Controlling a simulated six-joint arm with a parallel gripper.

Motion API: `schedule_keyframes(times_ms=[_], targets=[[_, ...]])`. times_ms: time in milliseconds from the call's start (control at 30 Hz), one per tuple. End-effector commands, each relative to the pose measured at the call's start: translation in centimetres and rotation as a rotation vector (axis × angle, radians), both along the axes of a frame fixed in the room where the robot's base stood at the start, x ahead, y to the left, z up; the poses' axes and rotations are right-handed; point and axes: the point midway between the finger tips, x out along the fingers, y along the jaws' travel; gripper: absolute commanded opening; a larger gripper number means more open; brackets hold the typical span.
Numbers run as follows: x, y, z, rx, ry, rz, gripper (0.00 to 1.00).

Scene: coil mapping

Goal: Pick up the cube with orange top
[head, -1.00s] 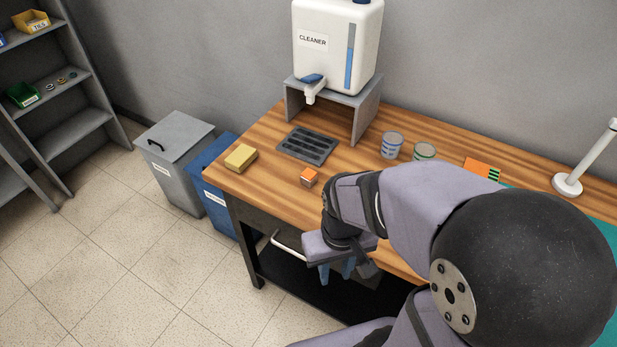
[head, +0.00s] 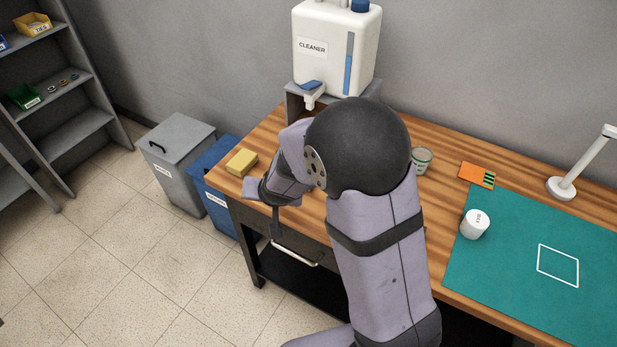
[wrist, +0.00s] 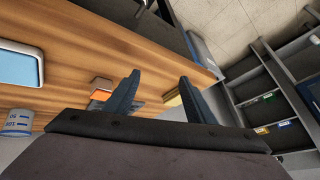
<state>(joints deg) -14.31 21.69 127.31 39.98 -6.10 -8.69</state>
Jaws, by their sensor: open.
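The cube with orange top (wrist: 101,94) shows small in the wrist view, on the wooden bench just left of my left finger. It is partly covered by that finger. In the head view my arm hides the cube. My gripper (wrist: 158,88) is open, with its two dark blue fingers apart and nothing held between them. It is over the left front part of the bench, apart from the cube.
A yellow sponge (head: 241,162) lies on the bench's left corner, close to my wrist; part of it shows between my fingers in the wrist view (wrist: 173,99). The cleaner tank (head: 335,48) stands behind my arm. A can (head: 421,160) and white cup (head: 474,224) are to the right.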

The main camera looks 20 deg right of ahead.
Motion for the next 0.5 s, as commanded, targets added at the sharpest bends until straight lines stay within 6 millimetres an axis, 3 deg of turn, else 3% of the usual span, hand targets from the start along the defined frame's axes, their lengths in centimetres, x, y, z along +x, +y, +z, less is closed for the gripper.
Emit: schedule_keyframes(times_ms=[100, 200, 333, 500], targets=[[4.1, 0.1, -0.5, -0.046, -0.119, -0.149, 0.50], [6.0, -1.0, -1.2, -0.122, -0.208, -0.290, 0.50], [6.1, -3.0, -2.1, -0.255, -0.292, -0.457, 0.50], [4.1, -5.3, -2.7, -0.422, -0.351, -0.614, 0.50]])
